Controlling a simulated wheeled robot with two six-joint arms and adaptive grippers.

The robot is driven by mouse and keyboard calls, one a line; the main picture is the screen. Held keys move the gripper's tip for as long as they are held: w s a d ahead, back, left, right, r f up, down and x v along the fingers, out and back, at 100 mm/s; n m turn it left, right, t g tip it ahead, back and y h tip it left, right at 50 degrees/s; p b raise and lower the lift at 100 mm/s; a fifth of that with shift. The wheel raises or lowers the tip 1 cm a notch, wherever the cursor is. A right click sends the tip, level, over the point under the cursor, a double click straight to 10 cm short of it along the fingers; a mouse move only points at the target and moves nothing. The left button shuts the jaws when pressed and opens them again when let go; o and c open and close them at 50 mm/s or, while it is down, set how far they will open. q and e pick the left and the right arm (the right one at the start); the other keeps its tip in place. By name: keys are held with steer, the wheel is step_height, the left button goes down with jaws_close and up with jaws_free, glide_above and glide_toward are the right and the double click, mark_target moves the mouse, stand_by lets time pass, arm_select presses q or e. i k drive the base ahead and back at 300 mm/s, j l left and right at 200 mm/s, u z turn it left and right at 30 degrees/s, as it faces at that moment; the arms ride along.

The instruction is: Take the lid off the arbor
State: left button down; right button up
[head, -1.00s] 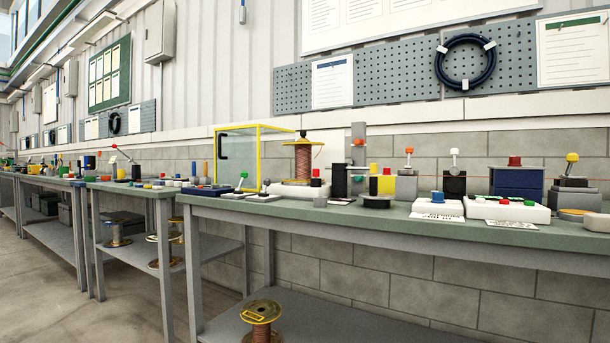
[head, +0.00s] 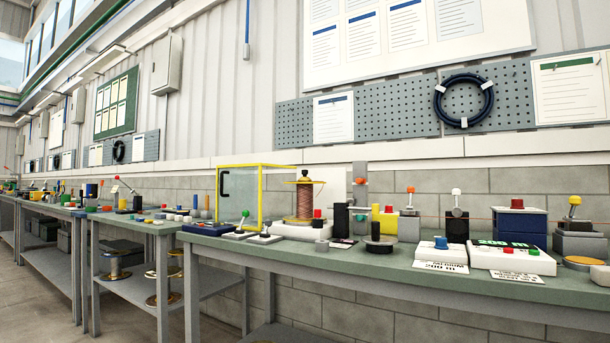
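A spool of copper-coloured wire (head: 304,202) stands upright on a white base (head: 300,231) on the long bench. A small dark knob (head: 305,173) sits above its top flange, where the arbor comes through; I cannot tell whether this is the lid. A clear panel or box with a yellow frame (head: 262,168) and a black handle (head: 224,185) stands just left of the spool. I cannot tell if it is joined to the spool's base. Neither of my grippers is in view.
The green-topped bench (head: 400,266) runs across the front. Right of the spool stand a black post (head: 341,220), a yellow block (head: 387,220), a blue box (head: 518,226) and a white console (head: 496,257). Another bench (head: 125,223) continues left. Floor (head: 50,310) shows at lower left.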

mark_target(304, 173)
steer(key=i+j, duration=0.35)
steer(key=i, duration=0.2)
steer(key=i+j, duration=0.35)
steer(key=i, duration=0.25)
